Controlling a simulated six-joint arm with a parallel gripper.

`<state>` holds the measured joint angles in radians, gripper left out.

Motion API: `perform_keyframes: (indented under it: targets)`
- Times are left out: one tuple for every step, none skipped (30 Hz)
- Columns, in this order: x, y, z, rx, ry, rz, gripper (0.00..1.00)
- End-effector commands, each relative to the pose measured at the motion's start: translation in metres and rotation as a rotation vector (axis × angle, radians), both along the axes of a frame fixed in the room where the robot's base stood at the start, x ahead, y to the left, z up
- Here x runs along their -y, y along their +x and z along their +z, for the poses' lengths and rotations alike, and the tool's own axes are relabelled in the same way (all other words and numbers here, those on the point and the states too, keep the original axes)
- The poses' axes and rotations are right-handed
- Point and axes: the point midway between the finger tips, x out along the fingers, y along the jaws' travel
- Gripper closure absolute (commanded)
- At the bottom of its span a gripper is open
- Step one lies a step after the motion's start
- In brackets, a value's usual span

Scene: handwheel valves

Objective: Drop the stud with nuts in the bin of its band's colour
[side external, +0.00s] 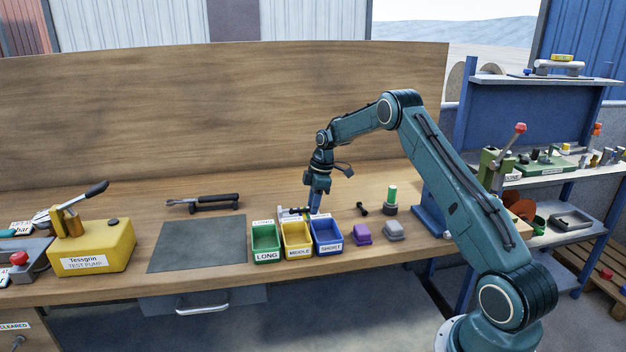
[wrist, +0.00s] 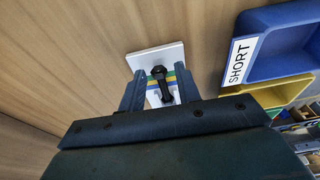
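A black stud with a nut at each end (wrist: 163,88) lies over a white plate with coloured bands (wrist: 152,58) in the wrist view. Green, yellow and blue stripes show beside the stud; I cannot tell exactly which band its end meets. My gripper (wrist: 161,80) has one finger on each side of the stud, with gaps showing, so it looks open. In the side view my gripper (side external: 315,209) is low behind the bins. The green bin marked LONG (side external: 266,256), yellow bin marked MIDDLE (side external: 298,252) and blue bin marked SHORT (side external: 329,248) stand in a row.
A small dark stud-like part (side external: 362,209) and a green cylinder in a dark holder (side external: 391,198) stand to the right. A purple block (side external: 362,234) and a grey block (side external: 394,231) sit right of the bins. A dark mat (side external: 200,244) and yellow test pump (side external: 92,248) are left.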

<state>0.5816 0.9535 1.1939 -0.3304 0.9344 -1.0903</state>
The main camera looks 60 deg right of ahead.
Motion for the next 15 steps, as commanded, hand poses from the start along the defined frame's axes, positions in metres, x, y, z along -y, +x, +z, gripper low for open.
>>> perform_keyframes:
  targets:
    - [0.0,0.001,0.001,0.002,-0.001,0.001,0.67]
    - [0.0,0.001,0.001,0.003,-0.002,0.001,0.67]
    - [0.0,0.001,0.002,0.004,-0.001,0.001,0.67]
    - [0.0,0.001,0.002,0.005,-0.002,0.002,0.67]
    - [0.0,0.001,0.002,0.005,-0.002,0.002,0.67]
    - [0.0,0.001,0.002,0.005,-0.002,0.002,0.67]
    - [0.0,0.002,0.003,0.005,-0.002,0.002,0.67]
    - [0.0,0.002,0.003,0.005,-0.003,0.003,0.67]
    - [0.0,0.002,0.004,0.007,-0.003,0.003,0.67]
    - [0.0,0.002,0.005,0.007,-0.003,0.003,0.67]
    - [0.0,0.002,0.006,0.007,-0.003,0.003,0.67]
    - [0.0,0.002,0.007,0.007,-0.003,0.004,0.67]
    - [0.0,0.002,0.009,0.007,-0.003,0.004,0.67]
    - [0.0,0.002,0.01,0.007,-0.003,0.004,0.67]
    - [0.0,0.002,0.013,0.007,-0.003,0.004,0.67]
